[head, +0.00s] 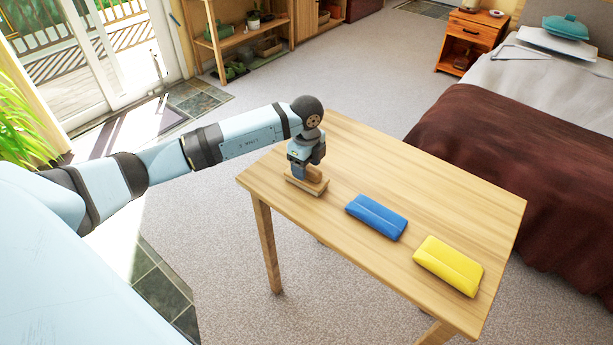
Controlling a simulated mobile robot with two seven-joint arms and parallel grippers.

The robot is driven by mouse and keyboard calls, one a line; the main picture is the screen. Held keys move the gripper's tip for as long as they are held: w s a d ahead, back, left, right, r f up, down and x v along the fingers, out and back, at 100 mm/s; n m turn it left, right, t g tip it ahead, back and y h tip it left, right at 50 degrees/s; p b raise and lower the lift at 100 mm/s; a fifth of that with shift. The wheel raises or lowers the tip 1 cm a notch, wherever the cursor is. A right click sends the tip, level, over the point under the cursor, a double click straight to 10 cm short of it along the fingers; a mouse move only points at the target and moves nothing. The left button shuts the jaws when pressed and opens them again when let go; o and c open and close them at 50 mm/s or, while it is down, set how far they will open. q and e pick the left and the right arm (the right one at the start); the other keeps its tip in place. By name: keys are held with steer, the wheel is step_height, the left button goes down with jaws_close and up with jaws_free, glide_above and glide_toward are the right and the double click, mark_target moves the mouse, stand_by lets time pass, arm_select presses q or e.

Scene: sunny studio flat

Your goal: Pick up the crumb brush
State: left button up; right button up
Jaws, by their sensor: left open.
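The crumb brush (314,186) is a small light-wood piece on the left end of the wooden table (400,165). My left gripper (304,171) points down right over it, with the fingers at the brush. The gripper is open, and its fingers and wrist hide part of the brush. I cannot tell whether the fingers touch it. My right gripper does not show.
A blue folded cloth or pouch (377,217) and a yellow one (448,266) lie on the table to the right of the brush. A bed with a dark red cover (510,170) stands close behind the table. The table's far middle is clear.

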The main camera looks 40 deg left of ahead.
arm_select(q)
steer(key=shift+f, duration=0.55)
steer(key=c, duration=1)
steer(key=shift+r, duration=0.1)
steer(key=shift+c, duration=0.2)
